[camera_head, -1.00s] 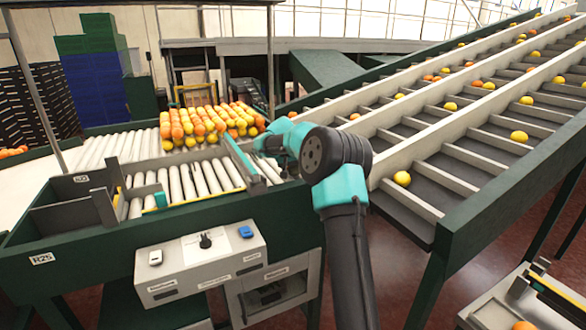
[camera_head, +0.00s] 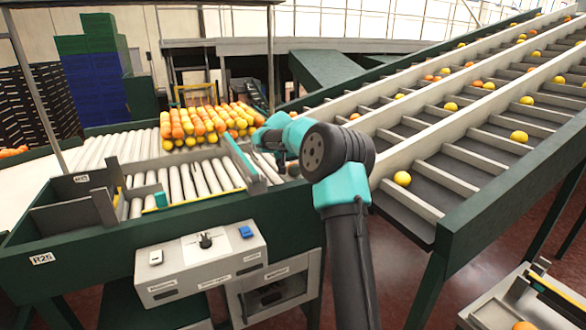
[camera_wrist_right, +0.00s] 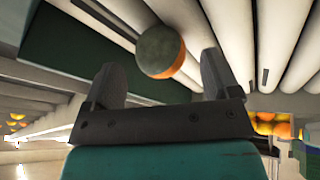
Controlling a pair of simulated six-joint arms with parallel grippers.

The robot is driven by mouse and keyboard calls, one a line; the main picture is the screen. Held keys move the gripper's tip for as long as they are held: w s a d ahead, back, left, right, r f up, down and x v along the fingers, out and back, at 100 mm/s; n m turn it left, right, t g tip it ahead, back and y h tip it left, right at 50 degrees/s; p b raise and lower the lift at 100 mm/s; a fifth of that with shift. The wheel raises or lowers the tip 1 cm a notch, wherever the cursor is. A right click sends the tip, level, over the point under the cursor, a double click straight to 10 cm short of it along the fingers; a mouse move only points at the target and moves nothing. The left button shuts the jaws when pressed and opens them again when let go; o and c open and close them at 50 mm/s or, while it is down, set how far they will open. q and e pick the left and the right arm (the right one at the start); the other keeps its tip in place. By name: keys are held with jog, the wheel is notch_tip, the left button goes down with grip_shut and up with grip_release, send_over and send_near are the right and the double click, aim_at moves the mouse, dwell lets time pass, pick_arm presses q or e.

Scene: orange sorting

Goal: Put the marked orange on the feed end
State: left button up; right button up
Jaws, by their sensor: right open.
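In the right wrist view an orange (camera_wrist_right: 160,52) shows a dark green face and an orange-coloured side. It lies between and just beyond the fingertips of my right gripper (camera_wrist_right: 161,74), which is open. A gap shows beside the right finger; I cannot tell whether the orange touches the left one. In the head view my right gripper (camera_head: 262,162) is low over the right end of the near roller bed (camera_head: 190,183), its fingers hard to make out behind my arm. My left gripper is out of view. I cannot tell which part is the feed end.
Several rows of oranges and yellow fruit (camera_head: 205,124) lie on the rollers behind. A slatted inclined conveyor (camera_head: 440,165) with scattered fruit rises to the right. A control box (camera_head: 200,262) is on the near side. Grey divider walls (camera_head: 70,215) stand at the left end of the rollers.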

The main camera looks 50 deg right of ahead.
jog(key=v, duration=0.9)
jog(key=shift+r, duration=0.35)
jog(key=shift+a, duration=0.2)
